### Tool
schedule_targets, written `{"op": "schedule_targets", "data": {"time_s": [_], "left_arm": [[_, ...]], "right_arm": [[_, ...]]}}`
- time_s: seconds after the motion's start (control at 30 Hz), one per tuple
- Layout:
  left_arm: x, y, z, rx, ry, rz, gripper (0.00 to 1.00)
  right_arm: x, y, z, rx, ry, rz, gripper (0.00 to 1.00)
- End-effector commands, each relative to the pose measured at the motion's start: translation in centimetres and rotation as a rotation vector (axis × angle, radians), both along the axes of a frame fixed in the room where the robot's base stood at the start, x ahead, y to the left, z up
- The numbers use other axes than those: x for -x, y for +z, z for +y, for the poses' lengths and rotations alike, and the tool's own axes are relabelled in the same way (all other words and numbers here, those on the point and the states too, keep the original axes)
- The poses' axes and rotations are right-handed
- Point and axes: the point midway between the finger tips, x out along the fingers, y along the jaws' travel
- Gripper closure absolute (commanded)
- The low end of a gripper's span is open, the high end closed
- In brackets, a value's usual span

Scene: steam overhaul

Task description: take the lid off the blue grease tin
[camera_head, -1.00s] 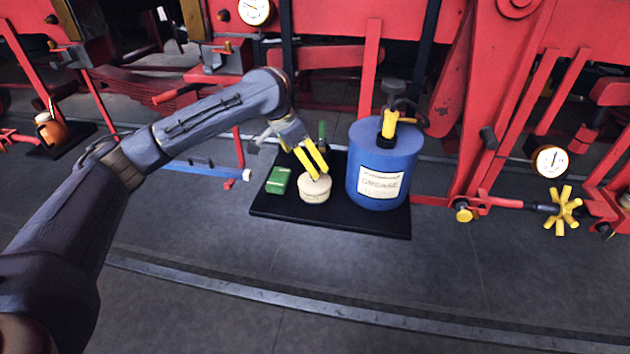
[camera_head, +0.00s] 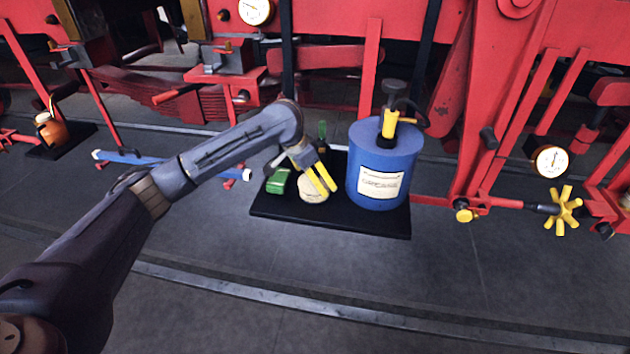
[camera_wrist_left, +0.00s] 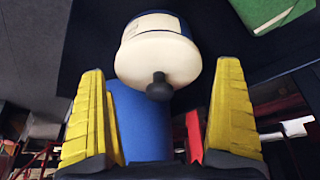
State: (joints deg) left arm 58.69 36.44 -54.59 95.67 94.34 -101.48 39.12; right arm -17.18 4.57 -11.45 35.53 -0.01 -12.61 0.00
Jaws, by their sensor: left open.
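A small round tin with a cream lid (camera_head: 311,190) stands on a black mat (camera_head: 290,217). In the left wrist view the lid (camera_wrist_left: 150,58) has a dark knob (camera_wrist_left: 159,87), and a dark blue band shows on the tin's side. A large blue drum (camera_head: 400,160) labelled GREASE stands right of it, with a pump on top. My left gripper (camera_head: 329,190) is open and empty, its yellow fingers in front of the small tin and hiding part of it. In the wrist view the lid lies between and beyond the fingers; contact cannot be told. My right gripper is not in view.
A green box (camera_head: 278,181) lies left of the small tin, and a green-topped item (camera_head: 322,135) stands behind it. A blue bar (camera_head: 135,158) lies on the floor at left. Red machine frames rise behind the mat. The floor in front is clear.

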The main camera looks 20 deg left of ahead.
Motion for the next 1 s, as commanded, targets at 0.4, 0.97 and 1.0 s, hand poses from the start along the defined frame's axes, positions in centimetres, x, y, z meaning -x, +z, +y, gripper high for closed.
{"op": "schedule_targets", "data": {"time_s": [0.4,0.97,1.0], "left_arm": [[-0.05,-0.07,-0.03,0.0,0.0,-0.001,0.17],[-0.06,-0.11,0.01,-0.001,0.0,-0.001,0.52],[-0.06,-0.13,0.02,-0.001,0.0,-0.001,0.52]], "right_arm": [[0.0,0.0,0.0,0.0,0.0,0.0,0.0],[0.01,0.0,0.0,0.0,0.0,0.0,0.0],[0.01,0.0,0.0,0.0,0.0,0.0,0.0]]}}
